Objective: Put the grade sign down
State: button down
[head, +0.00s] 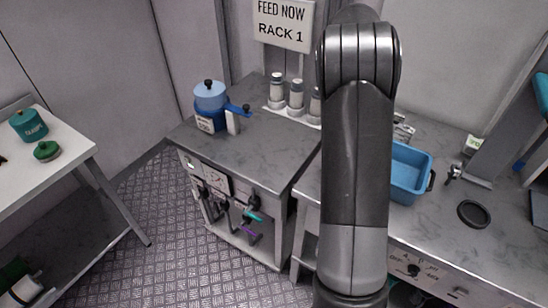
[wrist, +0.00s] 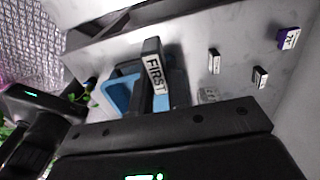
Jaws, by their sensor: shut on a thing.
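The grade sign (wrist: 157,76), a small dark piece with a white face reading "FIRST", is in the middle of the wrist view. My gripper (wrist: 149,88) is shut on it and holds it over the grey counter (wrist: 190,45). The lettering runs down the picture, and the lower end of the sign is partly hidden. A blue tub lies behind and to the left of it in the wrist view (wrist: 120,94). In the head view my arm hides the gripper and the sign.
Small labelled blocks stand on the counter, two dark (wrist: 214,61) (wrist: 260,77) and one purple (wrist: 289,38). The head view shows the blue tub (head: 406,180), a black ring (head: 474,214) and a blue pot (head: 211,104). Bare counter lies around the ring.

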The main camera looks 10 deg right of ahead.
jog(key=w+a, duration=0.2)
jog(key=a, duration=0.6)
send_over(276, 144)
notch_tip(276, 144, down, 17)
jog(key=shift+s+r, duration=0.1)
jog(key=shift+s, duration=0.05)
jog(key=shift+f, duration=2)
jog(key=c, duration=1.4)
grip_release()
jog(key=shift+f, duration=0.15)
